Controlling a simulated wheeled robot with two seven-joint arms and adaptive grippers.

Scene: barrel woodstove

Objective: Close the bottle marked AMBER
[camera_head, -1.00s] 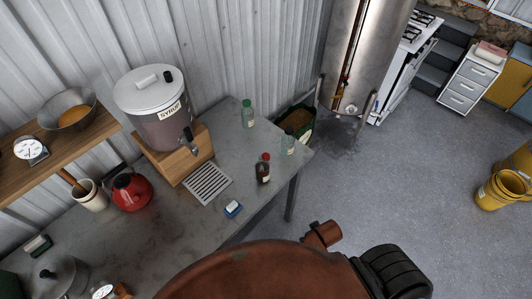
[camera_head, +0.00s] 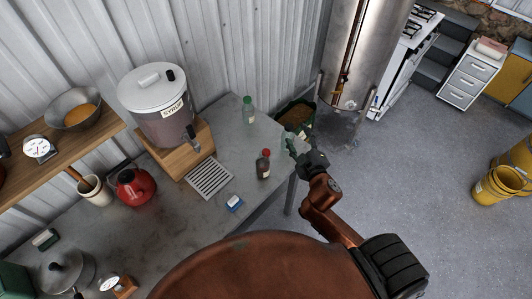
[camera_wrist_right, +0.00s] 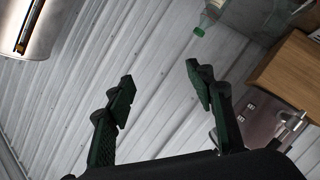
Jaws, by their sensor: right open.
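A dark brown bottle with a red top (camera_head: 264,165) and a pale label stands upright on the grey table; I cannot read its label. A clear bottle with a green top (camera_head: 248,110) stands farther back. A third, pale bottle near the right corner is now mostly covered by my right gripper (camera_head: 297,148), so I cannot tell if they touch. That gripper is open, to the right of the brown bottle. In the right wrist view its fingers (camera_wrist_right: 160,84) are apart with nothing between them; a green-topped clear bottle (camera_wrist_right: 211,15) is beyond them. My left gripper is out of view.
A syrup dispenser (camera_head: 160,108) on a wooden stand, a drip grate (camera_head: 209,178) and a blue-and-white item (camera_head: 234,203) are left of the bottles. A red kettle (camera_head: 134,189) is farther left. A green bin (camera_head: 297,117) and steel tank (camera_head: 357,60) are beyond the table.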

